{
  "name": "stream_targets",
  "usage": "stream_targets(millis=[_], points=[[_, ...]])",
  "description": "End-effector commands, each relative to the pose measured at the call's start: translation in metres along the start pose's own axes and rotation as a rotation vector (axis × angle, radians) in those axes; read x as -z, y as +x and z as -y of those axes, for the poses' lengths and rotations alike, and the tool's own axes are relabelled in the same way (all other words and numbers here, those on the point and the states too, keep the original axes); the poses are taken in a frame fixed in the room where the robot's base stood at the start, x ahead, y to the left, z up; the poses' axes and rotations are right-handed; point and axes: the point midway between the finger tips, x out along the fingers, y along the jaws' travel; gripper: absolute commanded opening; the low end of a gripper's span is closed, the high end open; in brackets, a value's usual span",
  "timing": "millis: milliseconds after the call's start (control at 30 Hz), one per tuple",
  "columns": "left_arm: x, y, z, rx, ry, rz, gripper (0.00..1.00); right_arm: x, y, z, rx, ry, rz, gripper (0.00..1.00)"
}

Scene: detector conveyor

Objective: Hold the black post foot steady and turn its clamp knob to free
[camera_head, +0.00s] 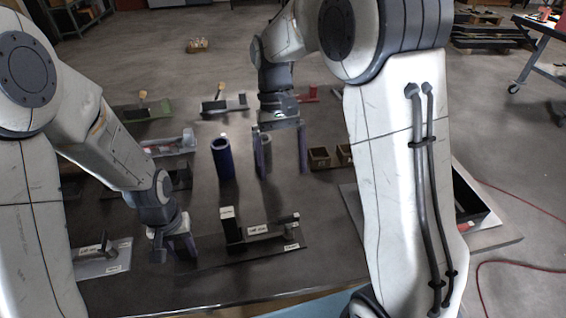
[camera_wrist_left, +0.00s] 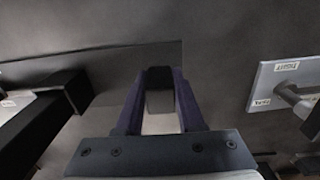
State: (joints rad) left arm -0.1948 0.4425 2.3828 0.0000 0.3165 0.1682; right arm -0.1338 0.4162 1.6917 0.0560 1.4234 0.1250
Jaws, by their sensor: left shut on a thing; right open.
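The black post foot (camera_head: 232,247) is a dark fixture with a low base near the table's front, with an upright block at its left and pale labels. My left gripper (camera_head: 173,256) is low at the left end of its base. In the left wrist view, its purple fingers (camera_wrist_left: 160,82) are shut on a dark piece at the plate's end, seemingly part of the foot. I cannot make out the clamp knob for certain. My right gripper (camera_head: 283,168) is open, fingers pointing down, behind the foot and clear of it.
A blue cylinder (camera_head: 221,160) stands behind the foot, and a grey cylinder (camera_head: 265,142) stands by my right gripper's left finger. Small brown bins (camera_head: 319,158) are to the right. A grey labelled plate (camera_head: 112,262) lies left of my left gripper. Several fixtures line the back.

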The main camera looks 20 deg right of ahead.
Motion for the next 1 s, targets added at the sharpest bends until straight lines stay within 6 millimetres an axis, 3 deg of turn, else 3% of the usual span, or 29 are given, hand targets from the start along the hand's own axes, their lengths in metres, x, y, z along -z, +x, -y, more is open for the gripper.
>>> stream_targets(millis=[133,167,200,233,533,667,1000], points=[[0.001,-0.001,0.0,-0.001,-0.002,-0.002,0.0,0.0,0.0,0.0,0.0,0.0,0.0,0.97],[0.001,-0.001,0.0,-0.001,-0.002,-0.002,0.49,0.0,0.0,0.0,0.0,0.0,0.0,0.97],[0.001,-0.001,0.0,-0.001,-0.001,-0.002,0.64,0.0,0.0,0.0,0.0,0.0,0.0,0.97],[0.001,-0.001,0.0,-0.001,-0.001,-0.002,0.72,0.0,0.0,0.0,0.0,0.0,0.0,0.97],[0.0,-0.001,0.0,0.0,-0.001,-0.001,0.72,0.0,0.0,0.0,0.0,0.0,0.0,0.97],[0.001,-0.009,0.0,-0.001,-0.001,-0.005,0.72,0.0,0.0,0.0,0.0,0.0,0.0,0.97],[0.002,-0.078,0.0,-0.002,-0.001,-0.009,0.72,0.0,0.001,0.0,0.0,0.0,0.0,0.97]])
